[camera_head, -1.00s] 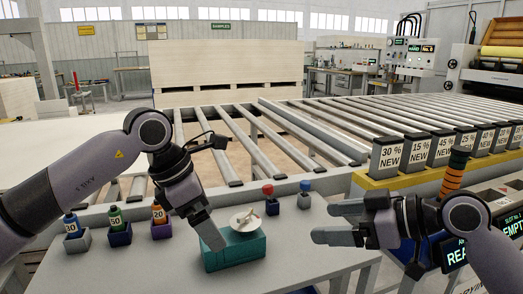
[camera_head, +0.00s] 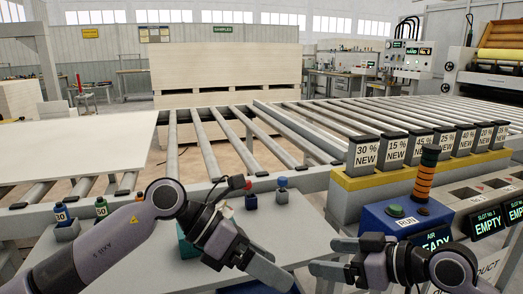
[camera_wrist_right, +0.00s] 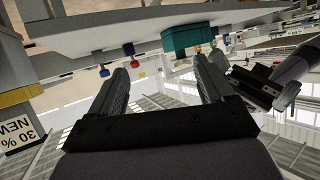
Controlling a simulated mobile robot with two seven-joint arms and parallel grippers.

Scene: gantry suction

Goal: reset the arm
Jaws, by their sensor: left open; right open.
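My left gripper (camera_head: 262,268) is open and empty at the front edge of the grey bench (camera_head: 330,222), in the head view. It also shows at the right of the right wrist view (camera_wrist_right: 262,88). My right gripper (camera_head: 325,257) is open and empty, just right of the left one; the two look close but apart. Its two fingers show with nothing between them in the right wrist view (camera_wrist_right: 162,68). My left forearm and gripper hide most of a teal box (camera_head: 186,246) on the bench; it shows better in the right wrist view (camera_wrist_right: 187,40).
A red button (camera_head: 249,188) and a blue button (camera_head: 283,184) stand at the bench's back. Small bottles (camera_head: 101,207) stand left. Behind runs a roller conveyor (camera_head: 205,150) with a white panel (camera_head: 75,148). Labelled bins (camera_head: 366,156) and a signal tower (camera_head: 425,178) stand right.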

